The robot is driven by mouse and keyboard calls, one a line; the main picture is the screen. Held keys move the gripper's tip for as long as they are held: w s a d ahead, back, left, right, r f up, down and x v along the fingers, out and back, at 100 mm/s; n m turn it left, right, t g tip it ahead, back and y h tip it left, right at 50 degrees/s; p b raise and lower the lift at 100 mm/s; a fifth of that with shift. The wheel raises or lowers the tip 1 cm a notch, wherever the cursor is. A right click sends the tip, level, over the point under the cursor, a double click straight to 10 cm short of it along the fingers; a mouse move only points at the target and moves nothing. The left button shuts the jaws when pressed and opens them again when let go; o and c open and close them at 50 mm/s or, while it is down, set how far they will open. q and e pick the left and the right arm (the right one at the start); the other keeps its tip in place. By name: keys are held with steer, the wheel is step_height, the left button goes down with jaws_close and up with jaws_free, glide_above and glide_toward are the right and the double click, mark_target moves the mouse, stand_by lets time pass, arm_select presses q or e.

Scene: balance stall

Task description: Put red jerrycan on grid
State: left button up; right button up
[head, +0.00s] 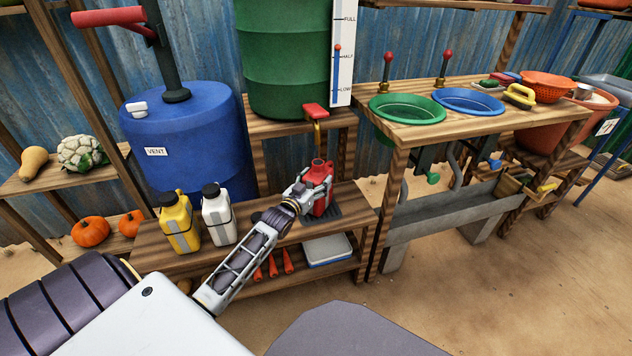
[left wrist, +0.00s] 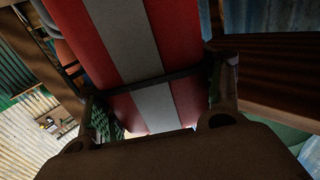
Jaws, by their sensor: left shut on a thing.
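The red jerrycan (head: 321,178) stands upright at the right end of the low wooden bench, below the tap of the green barrel. My left gripper (head: 308,194) is shut on it from the front left. In the left wrist view the jerrycan (left wrist: 185,45) fills the middle, red with a grey stripe, between the fingers. The dark grid (head: 334,218) shows under and beside the jerrycan's base. The arm hides part of the base, so I cannot tell whether it touches the grid. My right gripper is not in view.
A yellow jerrycan (head: 179,225) and a white jerrycan (head: 217,216) stand to the left on the same bench (head: 150,243). The tap (head: 317,128) hangs just above the red jerrycan. A blue barrel (head: 190,140) stands behind. A white box (head: 327,250) lies on the lower shelf.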

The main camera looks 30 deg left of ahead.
arm_select(q)
steer(key=o, duration=1.5)
steer(key=shift+f, duration=0.1)
steer(key=shift+s, duration=0.1)
